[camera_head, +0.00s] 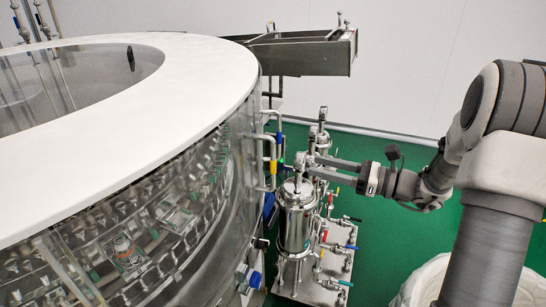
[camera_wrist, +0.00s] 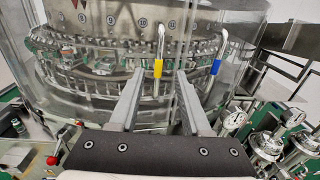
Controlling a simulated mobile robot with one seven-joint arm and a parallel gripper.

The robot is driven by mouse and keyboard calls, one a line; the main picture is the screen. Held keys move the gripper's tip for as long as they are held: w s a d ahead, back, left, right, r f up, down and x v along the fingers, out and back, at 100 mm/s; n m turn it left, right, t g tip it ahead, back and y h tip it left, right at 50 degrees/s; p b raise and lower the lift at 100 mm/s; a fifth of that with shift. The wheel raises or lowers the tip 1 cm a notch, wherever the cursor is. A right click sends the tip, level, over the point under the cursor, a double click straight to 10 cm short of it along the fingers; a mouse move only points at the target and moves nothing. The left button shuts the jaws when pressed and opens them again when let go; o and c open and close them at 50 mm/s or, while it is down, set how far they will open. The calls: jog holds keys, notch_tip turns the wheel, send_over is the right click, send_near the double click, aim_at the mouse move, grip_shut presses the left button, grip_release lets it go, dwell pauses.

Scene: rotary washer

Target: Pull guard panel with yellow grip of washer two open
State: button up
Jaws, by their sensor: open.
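The washer's clear curved guard panel (camera_head: 240,170) forms the near wall under the white top ring and appears flush with it. A bent metal handle with a yellow grip (camera_head: 273,167) stands on its right side. In the wrist view the yellow grip (camera_wrist: 158,68) shows between and beyond my fingertips. My gripper (camera_head: 309,165) is open and empty, to the right of the handle and apart from it in the head view. In the wrist view my gripper's two fingers (camera_wrist: 160,75) point at the handle. How far the tips are from it is hard to tell.
A second handle with a blue grip (camera_wrist: 216,66) is right of the yellow one. A steel filter vessel (camera_head: 296,218) with gauges and coloured valves stands below my gripper. A metal chute (camera_head: 305,52) juts out behind. Green floor (camera_head: 395,240) is open to the right.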

aim_at(273, 160)
jog(key=b+x, duration=0.1)
jog(key=x, duration=1.1)
jog(key=shift+w+a, duration=0.1)
jog(key=shift+a, duration=0.25)
grip_shut()
dwell(0.7)
